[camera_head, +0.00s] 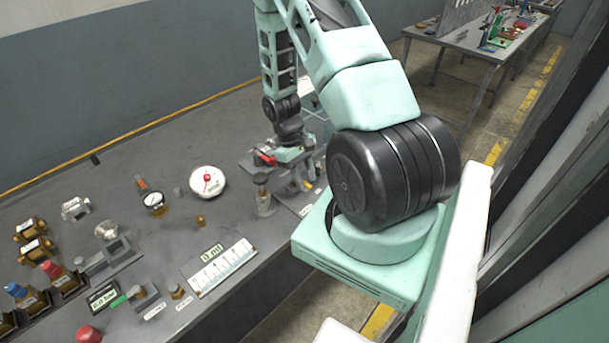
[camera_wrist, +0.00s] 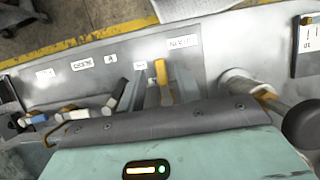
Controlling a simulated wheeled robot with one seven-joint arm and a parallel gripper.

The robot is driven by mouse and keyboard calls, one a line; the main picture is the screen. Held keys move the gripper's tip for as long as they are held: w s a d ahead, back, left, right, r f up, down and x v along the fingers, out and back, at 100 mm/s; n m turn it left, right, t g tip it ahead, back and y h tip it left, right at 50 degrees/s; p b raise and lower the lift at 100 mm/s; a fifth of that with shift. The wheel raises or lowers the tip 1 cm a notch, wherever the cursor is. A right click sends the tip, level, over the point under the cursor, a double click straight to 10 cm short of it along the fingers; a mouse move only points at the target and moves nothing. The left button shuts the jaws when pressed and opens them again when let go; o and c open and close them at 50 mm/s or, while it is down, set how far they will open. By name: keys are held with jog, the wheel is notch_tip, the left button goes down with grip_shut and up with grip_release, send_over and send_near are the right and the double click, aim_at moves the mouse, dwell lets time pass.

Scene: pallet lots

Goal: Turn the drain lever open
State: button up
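A yellow-tipped lever (camera_wrist: 160,72) stands up from a grey panel in the wrist view; I cannot tell for sure that it is the drain lever. My gripper (camera_wrist: 161,86) has its two grey fingers on either side of this lever, with narrow gaps showing. Whether they touch it is unclear. In the head view my gripper (camera_head: 290,153) is low over a grey fixture at the bench's right end, where the levers are mostly hidden. A red handle (camera_head: 264,157) shows just left of it.
Other levers with white, orange and blue parts (camera_wrist: 72,115) stand left of my gripper. A round knobbed bar (camera_wrist: 262,92) is close on the right.

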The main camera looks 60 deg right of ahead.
jog(key=b+v, duration=0.3)
jog(key=v, duration=1.4)
jog(key=shift+w+r, duration=0.2)
jog(key=w+a+r+n+t+b, duration=0.1)
jog(key=a+r+n, duration=0.15)
jog(key=a, duration=0.95)
jog(key=w+a+r+n+t, duration=0.1)
jog(key=a+n, duration=0.2)
jog(key=a, duration=0.9)
jog(key=s+a+r+n+t+b, duration=0.1)
jog(key=s+a+n, duration=0.4)
jog(key=s+a, duration=1.1)
jog(key=shift+a+t, duration=0.5)
jog(key=shift+t, duration=0.1)
